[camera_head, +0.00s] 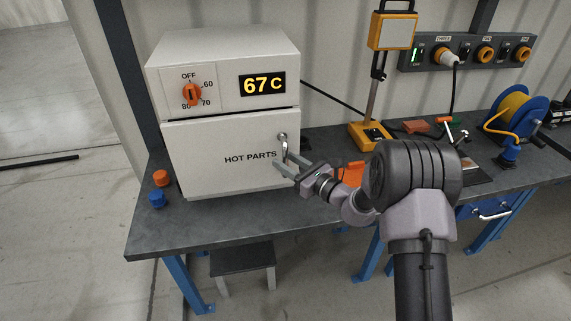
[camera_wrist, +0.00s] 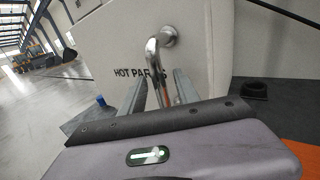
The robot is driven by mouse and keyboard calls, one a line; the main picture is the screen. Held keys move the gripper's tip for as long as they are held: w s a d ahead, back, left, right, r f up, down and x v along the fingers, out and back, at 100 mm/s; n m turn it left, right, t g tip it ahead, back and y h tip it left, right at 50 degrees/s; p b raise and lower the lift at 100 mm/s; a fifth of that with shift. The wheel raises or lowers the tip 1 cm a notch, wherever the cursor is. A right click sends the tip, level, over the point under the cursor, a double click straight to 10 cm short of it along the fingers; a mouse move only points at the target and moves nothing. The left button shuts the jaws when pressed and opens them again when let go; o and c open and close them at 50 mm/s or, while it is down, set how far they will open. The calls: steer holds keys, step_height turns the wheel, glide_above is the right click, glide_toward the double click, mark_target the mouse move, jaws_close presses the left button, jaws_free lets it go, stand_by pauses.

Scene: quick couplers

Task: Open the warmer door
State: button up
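The white warmer (camera_head: 222,155) stands on the bench with its front door shut; the door is marked HOT PARTS. A bent metal handle (camera_head: 284,145) sits at the door's upper right and shows large in the wrist view (camera_wrist: 153,62). My gripper (camera_head: 285,160) is at the lower part of the handle, its fingers apart. In the wrist view, my gripper (camera_wrist: 158,92) has one finger on each side of the handle, with gaps that seem to remain. The handle's lower end is partly hidden by the gripper body.
The warmer's panel has an orange knob (camera_head: 192,94) and a 67 C display (camera_head: 262,84). Orange (camera_head: 161,178) and blue (camera_head: 157,200) caps lie on the bench left of the warmer. A yellow-based stand (camera_head: 371,135) and a blue hose reel (camera_head: 515,108) are to the right.

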steer(key=shift+w+a, duration=0.15)
steer(key=shift+a, duration=0.1)
jaws_close()
stand_by(1.4)
